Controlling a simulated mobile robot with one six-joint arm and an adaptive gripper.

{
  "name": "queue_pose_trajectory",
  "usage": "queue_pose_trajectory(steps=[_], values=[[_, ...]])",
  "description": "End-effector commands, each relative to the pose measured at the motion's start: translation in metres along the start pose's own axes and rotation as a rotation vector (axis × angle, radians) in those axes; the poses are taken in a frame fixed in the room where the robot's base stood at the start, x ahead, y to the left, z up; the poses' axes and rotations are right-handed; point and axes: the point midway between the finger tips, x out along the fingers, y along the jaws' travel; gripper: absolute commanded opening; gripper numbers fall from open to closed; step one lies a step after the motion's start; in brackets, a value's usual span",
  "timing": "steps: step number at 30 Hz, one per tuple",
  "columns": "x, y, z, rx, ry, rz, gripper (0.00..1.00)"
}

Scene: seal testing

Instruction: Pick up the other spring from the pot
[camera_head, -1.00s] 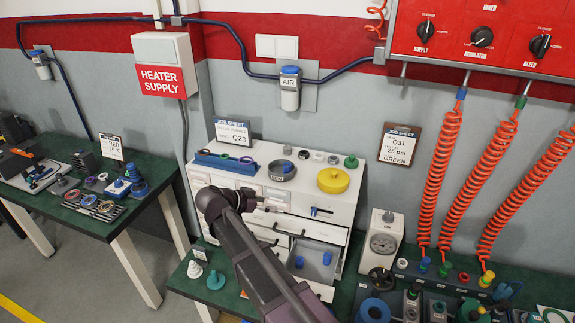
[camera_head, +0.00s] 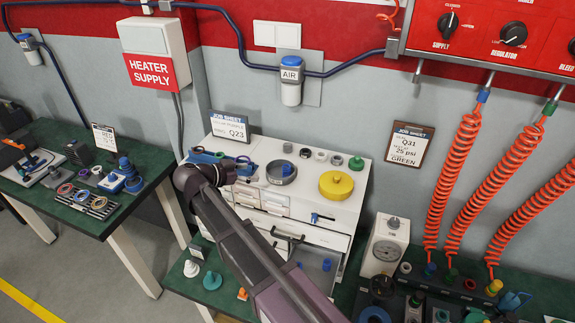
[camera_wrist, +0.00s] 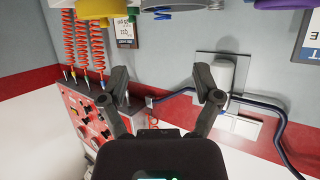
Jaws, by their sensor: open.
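A round dark grey dish (camera_head: 281,172), which may be the pot, sits on top of the white cabinet with something small and blue in it. The dish also shows at the top edge of the wrist view (camera_wrist: 178,8), partly cut off. My gripper (camera_wrist: 162,88) is open and empty, with its two fingers apart and only wall and pipe behind them. In the head view my wrist is left of the dish, over the rack of rings, and the fingers cannot be made out.
A yellow round pot (camera_head: 336,185) stands right of the dish, with small rings and a green knob behind. A job sheet (camera_head: 229,126) stands behind the rack. A drawer (camera_head: 318,262) below is open, holding blue pieces. A gauge box (camera_head: 385,245) stands to the right.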

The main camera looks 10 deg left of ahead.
Motion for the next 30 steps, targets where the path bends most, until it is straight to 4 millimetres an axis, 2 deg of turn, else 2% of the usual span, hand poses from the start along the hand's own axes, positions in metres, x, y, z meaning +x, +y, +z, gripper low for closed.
queue_pose_trajectory(steps=[19, 23, 30], values=[[0.003, -0.001, 0.001, 0.002, 0.002, -0.001, 0.82], [0.015, -0.001, 0.002, 0.003, 0.002, -0.001, 0.82], [0.049, -0.001, 0.003, 0.002, 0.002, -0.001, 0.82]])
